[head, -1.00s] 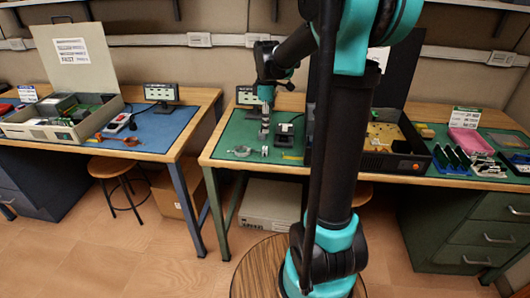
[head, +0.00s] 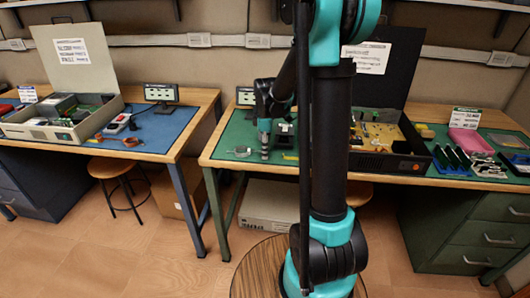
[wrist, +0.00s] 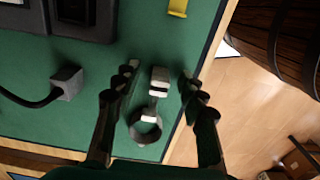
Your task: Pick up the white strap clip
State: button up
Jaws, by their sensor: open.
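In the wrist view, the white strap clip (wrist: 159,80), a small pale block with a dark band, lies on the green mat between the two fingertips. My gripper (wrist: 159,75) is open, with one dark finger on each side of the clip and a gap on both sides. In the head view my gripper (head: 265,153) points down at the mat near its front edge and hides the clip. A ring-shaped clamp (wrist: 145,131) lies just below the clip in the wrist view; it also shows left of my gripper in the head view (head: 241,152).
A grey block with a black cable (wrist: 67,83) and a dark device (wrist: 72,15) lie left of the clip. A yellow piece (wrist: 178,7) is at the top. The bench edge is close on the right. An open black case (head: 378,163) stands right of my arm.

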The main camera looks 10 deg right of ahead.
jog(key=c, duration=0.9)
jog(key=shift+o, duration=0.2)
